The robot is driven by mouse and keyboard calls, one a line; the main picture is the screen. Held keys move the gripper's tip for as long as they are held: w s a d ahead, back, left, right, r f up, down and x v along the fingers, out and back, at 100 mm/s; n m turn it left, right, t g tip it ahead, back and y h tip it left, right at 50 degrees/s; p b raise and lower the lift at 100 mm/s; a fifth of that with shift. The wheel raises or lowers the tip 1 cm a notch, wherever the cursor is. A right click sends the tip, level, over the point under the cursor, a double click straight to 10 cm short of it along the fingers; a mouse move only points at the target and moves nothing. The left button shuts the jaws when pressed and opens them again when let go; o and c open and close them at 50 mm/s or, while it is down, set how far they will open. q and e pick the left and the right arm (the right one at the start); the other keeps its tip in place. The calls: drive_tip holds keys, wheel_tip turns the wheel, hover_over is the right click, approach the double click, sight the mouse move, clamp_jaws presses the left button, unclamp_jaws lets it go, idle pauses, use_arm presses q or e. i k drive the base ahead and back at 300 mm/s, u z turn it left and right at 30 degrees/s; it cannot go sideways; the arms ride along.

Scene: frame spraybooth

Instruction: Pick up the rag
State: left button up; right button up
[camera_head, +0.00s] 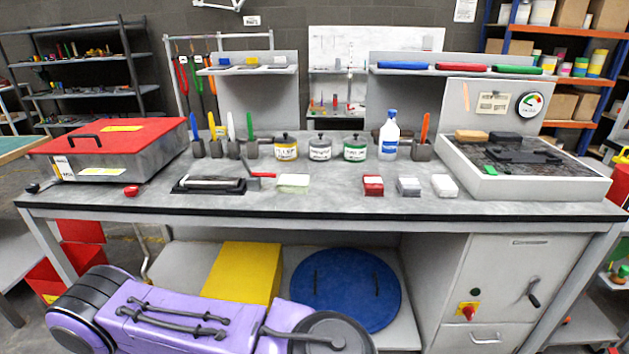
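A flat, pale yellow-green folded piece (293,180) lies on the workbench (330,203), left of centre near the front; it looks most like the rag. Small red (373,186), grey (408,187) and white (444,186) pads lie in a row to its right; I cannot tell whether any of them is cloth. Neither of my grippers is in view. Nothing visible touches the pale piece.
A black tray (208,186) and a red-handled tool lie just left of the pale piece. Behind it stand three labelled jars (320,149) and a blue-capped bottle (389,137). A red-lidded metal box (110,150) is at left, a grey tray (530,187) at right.

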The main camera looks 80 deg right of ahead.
sight(287, 183)
drive_tip(key=z, duration=1.6)
